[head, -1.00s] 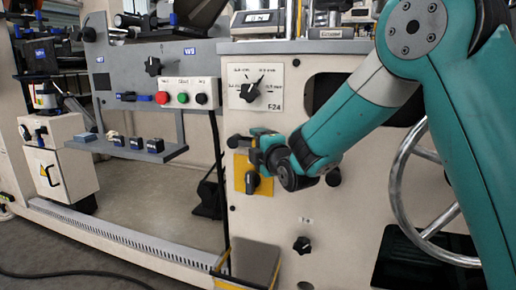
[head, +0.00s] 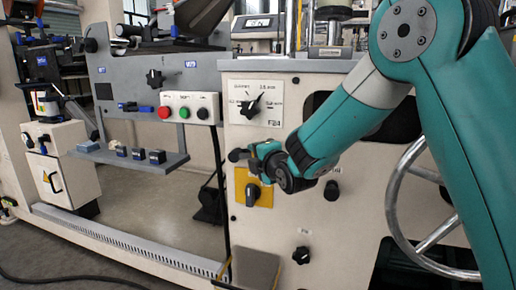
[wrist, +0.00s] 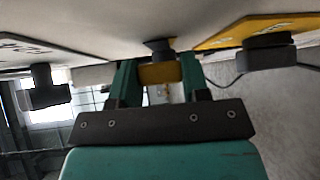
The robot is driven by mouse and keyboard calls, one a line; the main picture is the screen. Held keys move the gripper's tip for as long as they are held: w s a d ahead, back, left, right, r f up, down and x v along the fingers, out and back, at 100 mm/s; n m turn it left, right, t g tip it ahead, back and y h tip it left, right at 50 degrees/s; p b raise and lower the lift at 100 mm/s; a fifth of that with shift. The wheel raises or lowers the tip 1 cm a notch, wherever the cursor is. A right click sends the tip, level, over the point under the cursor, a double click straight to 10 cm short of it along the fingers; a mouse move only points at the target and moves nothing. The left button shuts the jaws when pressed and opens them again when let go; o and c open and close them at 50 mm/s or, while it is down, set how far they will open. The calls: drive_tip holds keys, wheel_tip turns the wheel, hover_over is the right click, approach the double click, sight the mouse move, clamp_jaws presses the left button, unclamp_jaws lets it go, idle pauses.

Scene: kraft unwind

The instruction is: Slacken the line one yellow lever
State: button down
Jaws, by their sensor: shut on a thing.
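The yellow lever (wrist: 160,73) shows in the wrist view as a short yellow bar between my two teal fingers, with a dark mount (wrist: 160,46) behind it on the pale panel. My gripper (wrist: 158,80) is shut on it. In the head view my gripper (head: 257,152) is at the panel, just above a yellow plate. The lever's yellow part is hidden there by the fingers. A dark round end (head: 237,155) sticks out to the left of the gripper.
The yellow plate (head: 264,198) carries a black rotary knob (head: 252,193). Above the gripper is a white dial plate (head: 238,115) with a black pointer knob. A handwheel (head: 397,190) stands at right. Red, green and black buttons (head: 184,113) sit at left.

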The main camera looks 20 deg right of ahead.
drive_tip(key=p, duration=0.1)
drive_tip(key=r+n+g+p, duration=0.1)
drive_tip(key=p, duration=0.1)
drive_tip(key=r+p, duration=0.1)
drive_tip(key=p, duration=0.1)
drive_tip(key=shift+w+a+r+n+g+h, duration=0.15)
drive_tip(key=shift+a+r+n+g+h, duration=0.05)
drive_tip(key=shift+a+n+g+h, duration=0.1)
drive_tip(key=p, duration=0.2)
drive_tip(key=shift+w+a+n+g+p, duration=0.1)
drive_tip(key=shift+n+g+p, duration=0.2)
drive_tip(key=shift+g+p, duration=0.1)
drive_tip(key=shift+h, duration=0.3)
drive_tip(key=c, duration=0.6)
unclamp_jaws()
drive_tip(key=p+v, duration=0.2)
drive_tip(key=v, duration=1.5)
drive_tip(key=shift+r, duration=0.2)
